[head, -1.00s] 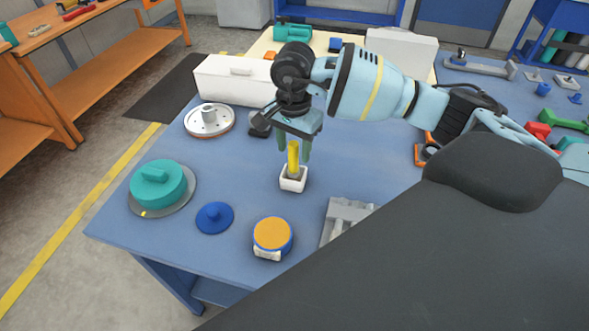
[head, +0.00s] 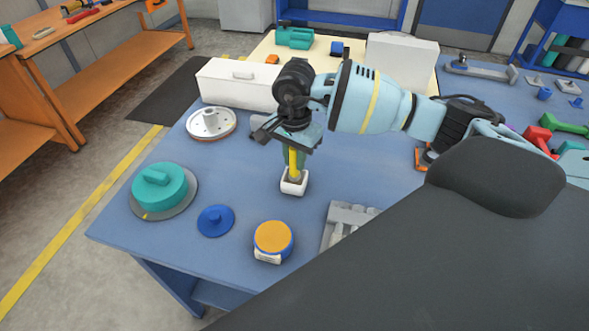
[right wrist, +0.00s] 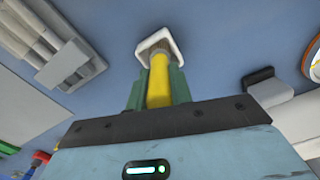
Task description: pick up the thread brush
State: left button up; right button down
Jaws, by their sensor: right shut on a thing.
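The thread brush (head: 293,164) has a yellow handle and stands upright with its lower end in a small white square holder (head: 293,187) on the blue table. My right gripper (head: 294,160) points down over the holder and is shut on the yellow handle. In the right wrist view the green fingers of the right gripper (right wrist: 157,88) lie on both sides of the yellow thread brush (right wrist: 159,82). The white holder (right wrist: 152,43) surrounds its bristle end there. My left gripper is not in view.
A blue-and-orange round tin (head: 273,240), a blue knobbed disc (head: 215,220) and a teal-topped disc (head: 160,188) stand in front and to the left. A grey tray (head: 345,218) is at right. A white toolbox (head: 238,84) and a metal disc (head: 210,123) stand behind.

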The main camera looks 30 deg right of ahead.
jog(key=shift+r, duration=0.1)
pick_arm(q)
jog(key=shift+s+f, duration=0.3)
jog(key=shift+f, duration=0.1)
pick_arm(e)
notch_tip(320, 180, up, 10)
jog(key=shift+f, duration=0.1)
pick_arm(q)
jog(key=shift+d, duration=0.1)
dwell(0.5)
